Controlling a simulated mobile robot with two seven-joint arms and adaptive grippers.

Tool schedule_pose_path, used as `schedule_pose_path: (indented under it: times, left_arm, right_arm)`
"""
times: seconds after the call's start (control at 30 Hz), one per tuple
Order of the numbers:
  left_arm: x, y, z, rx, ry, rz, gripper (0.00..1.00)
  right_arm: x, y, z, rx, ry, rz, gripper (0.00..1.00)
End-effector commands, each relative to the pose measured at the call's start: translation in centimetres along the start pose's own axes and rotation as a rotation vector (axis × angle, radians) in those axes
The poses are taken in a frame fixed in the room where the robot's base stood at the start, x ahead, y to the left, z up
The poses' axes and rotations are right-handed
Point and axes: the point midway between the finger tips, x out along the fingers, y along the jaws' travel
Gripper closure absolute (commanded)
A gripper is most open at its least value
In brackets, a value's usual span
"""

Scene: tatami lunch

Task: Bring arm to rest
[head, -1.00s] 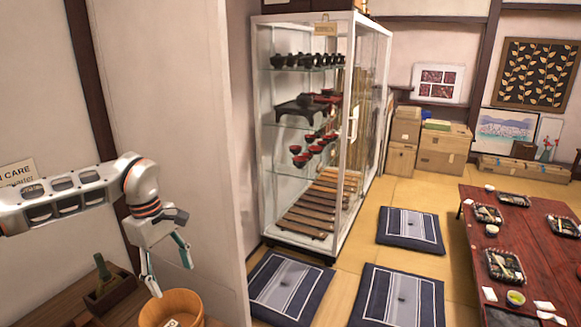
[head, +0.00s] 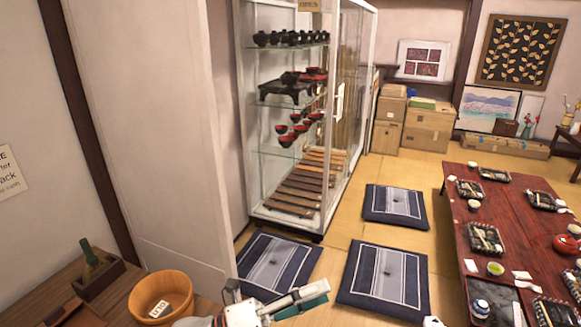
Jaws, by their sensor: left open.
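My left gripper (head: 308,298) is low at the bottom edge of the head view, to the right of the wooden tub (head: 163,293). Its greenish fingers point to the right, in front of the dark blue cushions. It is open, and I see nothing held in it. Most of my left arm is below the frame.
The tub and a small dark box (head: 95,278) stand on a wooden counter at lower left. A glass cabinet (head: 335,130) with bowls stands behind. Cushions (head: 395,207) lie on the tatami. A red low table (head: 462,215) set with lunch trays is at right.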

Motion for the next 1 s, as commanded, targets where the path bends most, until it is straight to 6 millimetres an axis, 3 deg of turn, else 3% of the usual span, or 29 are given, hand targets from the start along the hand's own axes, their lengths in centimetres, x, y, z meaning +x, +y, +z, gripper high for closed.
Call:
schedule_pose_path:
  times: [0.17,0.37,0.5,0.7,0.83,1.0]
  left_arm:
    - [-3.9,3.4,1.9,-0.430,-0.338,0.029,0.38]
    - [-12.0,9.7,1.4,-0.907,-0.718,0.072,0.38]
    - [-19.5,14.4,-2.0,-1.228,-0.994,0.102,0.38]
    - [-28.6,18.4,-8.7,-1.561,-1.316,0.130,0.38]
    - [-31.9,19.4,-11.9,-1.678,-1.441,0.137,0.38]
    - [-33.5,19.7,-13.4,-1.730,-1.500,0.138,0.38]
  right_arm:
    - [0.0,0.0,0.0,0.000,0.000,0.000,0.60]
    - [0.0,0.0,0.0,0.000,0.000,0.000,0.60]
    - [0.0,0.0,0.0,-0.001,0.000,0.000,0.60]
    - [0.0,0.0,0.0,-0.001,0.000,0.000,0.60]
    - [0.0,0.0,0.0,-0.001,0.000,0.000,0.60]
    - [0.0,0.0,0.0,-0.001,0.000,0.000,0.60]
